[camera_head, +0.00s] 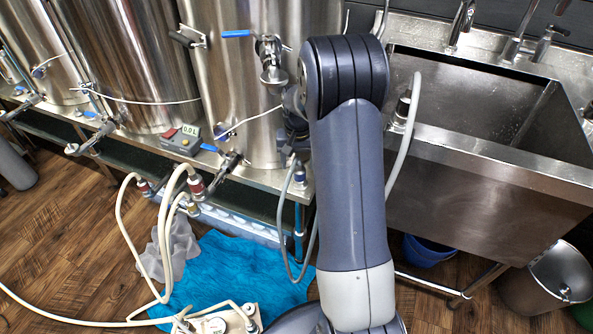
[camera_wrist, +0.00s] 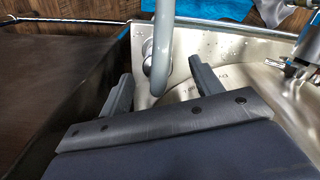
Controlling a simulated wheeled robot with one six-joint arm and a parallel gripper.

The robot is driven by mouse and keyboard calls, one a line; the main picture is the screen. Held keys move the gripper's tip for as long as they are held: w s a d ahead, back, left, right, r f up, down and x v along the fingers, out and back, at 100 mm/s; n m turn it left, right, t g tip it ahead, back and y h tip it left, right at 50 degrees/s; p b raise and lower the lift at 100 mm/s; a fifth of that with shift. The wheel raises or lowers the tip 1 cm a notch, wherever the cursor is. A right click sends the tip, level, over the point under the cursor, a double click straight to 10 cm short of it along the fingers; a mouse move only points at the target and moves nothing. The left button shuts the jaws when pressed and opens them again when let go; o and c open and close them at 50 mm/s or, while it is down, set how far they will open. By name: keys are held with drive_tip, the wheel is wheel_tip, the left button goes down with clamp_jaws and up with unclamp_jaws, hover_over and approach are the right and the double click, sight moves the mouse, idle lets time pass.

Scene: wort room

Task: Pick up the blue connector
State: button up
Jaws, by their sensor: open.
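In the head view, a small bluish connector (camera_head: 300,172) sits at the upper end of a grey hose, beside the steel stand's front corner; I cannot tell for certain that it is the blue connector. My gripper is mostly hidden behind my arm in the head view. In the wrist view, my gripper (camera_wrist: 160,74) is open, with its two fingers spread. A grey hose (camera_wrist: 163,35) and a round metal fitting (camera_wrist: 149,58) show beyond and between the fingertips. I see no blue connector clearly in the wrist view, and nothing is held.
Steel tanks (camera_head: 135,60) stand on a metal stand at the left and centre. A steel sink (camera_head: 480,180) is close on the right. Pale hoses (camera_head: 122,225) and a blue cloth (camera_head: 225,270) lie on the wooden floor. A control box (camera_head: 181,140) sits on the stand.

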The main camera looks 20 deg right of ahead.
sight(299, 174)
drive_tip(key=f+b, duration=0.1)
drive_tip(key=f, duration=0.5)
drive_tip(key=shift+d+b, duration=0.2)
drive_tip(key=shift+b, duration=0.1)
drive_tip(key=shift+c, duration=0.3)
drive_tip(key=c, duration=1)
